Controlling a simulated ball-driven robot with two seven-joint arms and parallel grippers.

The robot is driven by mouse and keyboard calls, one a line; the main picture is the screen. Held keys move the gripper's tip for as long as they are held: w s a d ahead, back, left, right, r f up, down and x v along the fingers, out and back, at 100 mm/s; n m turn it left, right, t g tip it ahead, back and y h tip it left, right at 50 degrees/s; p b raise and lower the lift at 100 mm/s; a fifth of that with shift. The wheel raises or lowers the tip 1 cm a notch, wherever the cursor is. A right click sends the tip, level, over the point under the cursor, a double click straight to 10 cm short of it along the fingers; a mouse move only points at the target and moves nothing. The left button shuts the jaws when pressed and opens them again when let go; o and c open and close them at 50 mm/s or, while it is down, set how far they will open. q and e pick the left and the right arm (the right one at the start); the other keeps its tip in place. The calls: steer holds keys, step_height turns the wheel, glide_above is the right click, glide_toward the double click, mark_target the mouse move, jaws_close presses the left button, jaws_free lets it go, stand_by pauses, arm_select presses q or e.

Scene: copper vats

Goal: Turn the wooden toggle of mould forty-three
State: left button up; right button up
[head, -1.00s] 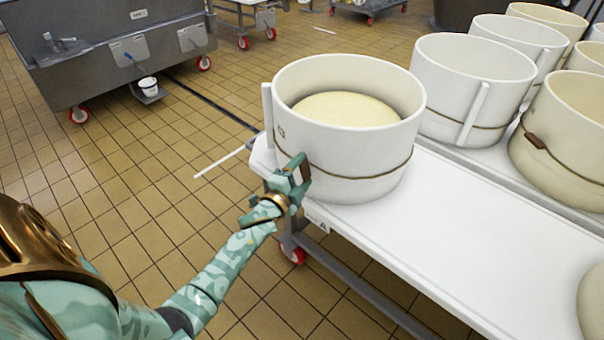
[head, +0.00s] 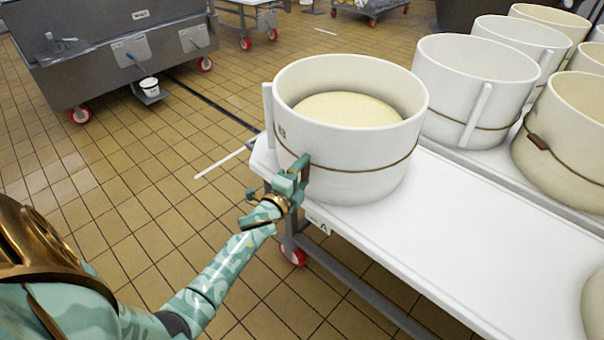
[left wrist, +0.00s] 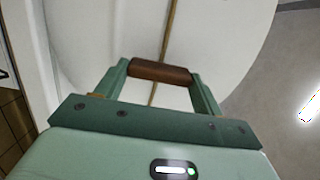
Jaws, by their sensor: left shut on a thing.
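The white mould (head: 345,150) stands upright near the left end of the white table, with a pale round mass (head: 347,109) inside. A thin brown cord (left wrist: 171,30) runs around its wall. My left gripper (head: 303,170) is at the mould's near left side, shut on the wooden toggle. In the left wrist view the dark brown toggle (left wrist: 160,71) lies crosswise between the two green fingers, over the cord and close to the white wall. In the head view the fingers mostly hide the toggle. A small tag (head: 282,133) on the wall is too small to read. My right gripper is not in view.
A grey steel vat (head: 120,55) on red wheels stands back left. The tiled floor between is open.

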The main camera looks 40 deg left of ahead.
arm_select(q)
steer(key=o, duration=1)
steer(key=shift+f, duration=0.1)
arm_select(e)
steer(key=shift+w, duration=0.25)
arm_select(q)
steer(key=shift+s, duration=0.1)
steer(key=shift+s+d, duration=0.1)
steer(key=shift+s, duration=0.2)
steer(key=s+p, duration=0.1)
steer(key=s, duration=0.4)
steer(key=s+d+p, duration=0.1)
steer(key=s, duration=0.4)
steer(key=s+d+p, duration=0.1)
steer(key=s+p, duration=0.1)
steer(key=s, duration=0.3)
steer(key=shift+s, duration=0.25)
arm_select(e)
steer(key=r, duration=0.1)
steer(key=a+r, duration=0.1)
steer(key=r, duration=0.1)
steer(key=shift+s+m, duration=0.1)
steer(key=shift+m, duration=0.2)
